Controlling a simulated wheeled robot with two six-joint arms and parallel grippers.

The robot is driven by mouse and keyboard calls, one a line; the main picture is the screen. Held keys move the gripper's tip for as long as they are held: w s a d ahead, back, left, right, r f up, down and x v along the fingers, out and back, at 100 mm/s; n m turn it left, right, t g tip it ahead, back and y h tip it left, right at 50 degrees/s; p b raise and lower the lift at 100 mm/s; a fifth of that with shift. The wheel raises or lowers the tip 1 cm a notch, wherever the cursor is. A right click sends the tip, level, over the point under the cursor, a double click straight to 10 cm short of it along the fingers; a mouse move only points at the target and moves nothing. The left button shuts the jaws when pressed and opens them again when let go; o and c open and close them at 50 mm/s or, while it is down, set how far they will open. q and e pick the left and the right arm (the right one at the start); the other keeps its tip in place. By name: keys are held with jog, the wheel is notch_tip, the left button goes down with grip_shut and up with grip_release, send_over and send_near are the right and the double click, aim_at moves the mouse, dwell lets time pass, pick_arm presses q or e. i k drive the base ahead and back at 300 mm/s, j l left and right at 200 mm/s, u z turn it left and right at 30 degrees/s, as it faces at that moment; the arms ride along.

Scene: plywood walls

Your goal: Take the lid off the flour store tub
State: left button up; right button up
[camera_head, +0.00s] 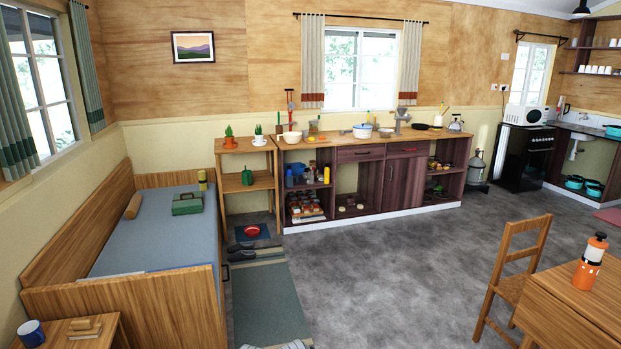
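I cannot pick out the flour store tub for certain from this distance. A small white and blue round container (362,131) stands on the long wooden counter by the far wall, below the window. It is too small to tell whether it is the tub or whether it has a lid. Neither of my grippers can be made out in the head view. A pale shape at the bottom edge, on the green mat, is cut off and unclear.
The counter (345,151) also holds a white bowl (292,137) and a grinder (402,116). A bed (155,235) fills the left. A chair (512,275) and wooden table (570,310) stand at right. The grey floor (390,265) between is clear.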

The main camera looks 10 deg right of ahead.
aim_at(358, 133)
jog(key=i+l+z, duration=0.35)
jog(key=i, duration=0.35)
jog(key=i+z, duration=0.35)
jog(key=i, duration=4.5)
jog(key=i+u, duration=0.15)
jog(key=i, duration=0.4)
jog(key=i+l+u, duration=0.15)
jog(key=i, duration=0.4)
jog(key=i+u, duration=0.1)
jog(key=i, duration=0.45)
